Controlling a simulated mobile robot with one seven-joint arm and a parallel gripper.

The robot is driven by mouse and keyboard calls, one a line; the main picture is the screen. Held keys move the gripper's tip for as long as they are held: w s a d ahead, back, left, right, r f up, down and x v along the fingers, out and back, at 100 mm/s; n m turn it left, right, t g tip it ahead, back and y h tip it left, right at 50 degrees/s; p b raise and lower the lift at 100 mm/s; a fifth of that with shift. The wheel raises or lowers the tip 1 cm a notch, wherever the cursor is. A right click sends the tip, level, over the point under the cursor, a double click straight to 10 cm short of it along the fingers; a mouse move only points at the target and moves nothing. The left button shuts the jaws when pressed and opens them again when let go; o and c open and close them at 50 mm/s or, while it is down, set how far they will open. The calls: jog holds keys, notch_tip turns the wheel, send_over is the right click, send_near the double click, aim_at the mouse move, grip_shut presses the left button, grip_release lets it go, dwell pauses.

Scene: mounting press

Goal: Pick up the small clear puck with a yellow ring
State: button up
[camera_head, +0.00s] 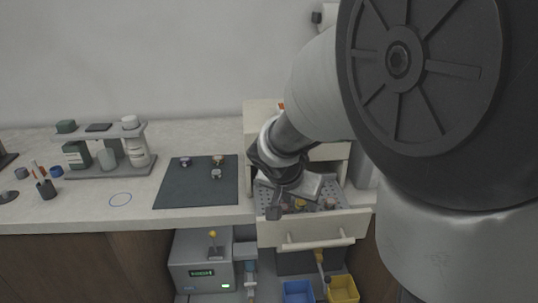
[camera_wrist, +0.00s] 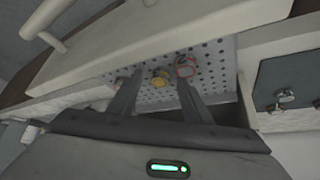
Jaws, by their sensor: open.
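A small puck with a yellow ring (camera_wrist: 159,78) lies on the perforated floor of the open drawer (camera_head: 314,228). It also shows in the head view (camera_head: 300,203), small and partly hidden by my gripper (camera_head: 288,199). In the wrist view my gripper's two fingers are spread, one on each side of the yellow puck, with nothing held. The fingers reach down over the drawer. I cannot tell how far above the floor the tips are.
A puck with a red ring (camera_wrist: 185,66) lies close beside the yellow one, near the right finger. The drawer walls bound the space. A dark mat (camera_head: 198,190) with several small pucks lies left of the drawer. Blue (camera_head: 298,292) and yellow (camera_head: 342,289) bins stand below.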

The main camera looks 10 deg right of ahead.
jog(key=c, duration=1.1)
